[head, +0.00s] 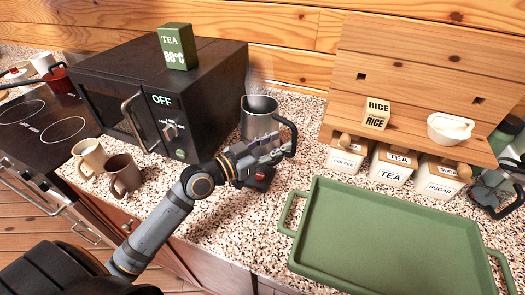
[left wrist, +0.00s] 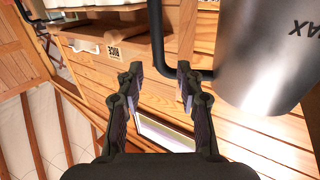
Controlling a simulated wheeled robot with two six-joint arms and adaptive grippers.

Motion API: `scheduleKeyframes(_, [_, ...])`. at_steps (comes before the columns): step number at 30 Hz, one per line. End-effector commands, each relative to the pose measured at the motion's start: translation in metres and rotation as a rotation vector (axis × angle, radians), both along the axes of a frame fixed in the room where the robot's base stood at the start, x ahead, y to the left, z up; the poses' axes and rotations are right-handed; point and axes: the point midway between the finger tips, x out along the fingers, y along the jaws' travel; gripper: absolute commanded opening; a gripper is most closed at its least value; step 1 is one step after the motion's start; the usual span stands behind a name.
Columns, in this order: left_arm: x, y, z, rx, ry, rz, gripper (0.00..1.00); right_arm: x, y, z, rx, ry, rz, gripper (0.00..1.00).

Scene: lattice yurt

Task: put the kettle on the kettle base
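The kettle (head: 259,117) is a silver jug with a black handle, on the counter side right of the microwave. Its silver body also fills the upper right of the left wrist view (left wrist: 265,50). The kettle base (head: 262,180), dark with a red switch, shows partly below my left gripper, which hides the rest and the kettle's lower part. My left gripper (head: 283,146) is at the kettle's handle. In the left wrist view its fingers (left wrist: 160,78) are apart, with the black handle between or just beyond the tips. My right gripper (head: 494,188) shows partly at the right edge; its fingers are unclear.
A black microwave (head: 112,72) with a green tea box (head: 178,46) on top stands left. Two mugs, one cream (head: 90,157) and one brown (head: 124,176), stand before it. A green tray (head: 390,240) fills the front right. Labelled canisters (head: 391,166) stand under a wooden shelf (head: 425,75).

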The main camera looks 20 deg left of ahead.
Motion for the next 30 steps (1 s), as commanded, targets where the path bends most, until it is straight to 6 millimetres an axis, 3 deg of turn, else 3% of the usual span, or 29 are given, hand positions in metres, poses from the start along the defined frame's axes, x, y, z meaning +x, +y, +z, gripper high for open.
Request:
scheduleKeyframes(5, [-0.020, 0.009, 0.001, 0.006, 0.002, -0.012, 0.37, 0.000, 0.002, 0.005, 0.002, 0.000, -0.001, 0.00])
scheduleKeyframes(7, [-0.027, 0.016, 0.004, 0.007, 0.007, -0.004, 0.37, -0.001, 0.002, 0.019, 0.002, 0.001, -0.001, 0.00])
scheduleKeyframes(12, [-0.039, 0.023, 0.003, 0.003, 0.004, -0.004, 0.37, 0.000, 0.002, 0.029, 0.002, 0.000, -0.001, 0.00])
scheduleKeyframes(30, [-0.043, 0.025, 0.002, -0.003, -0.001, -0.006, 0.37, 0.000, -0.002, 0.030, -0.002, 0.000, 0.001, 0.00])
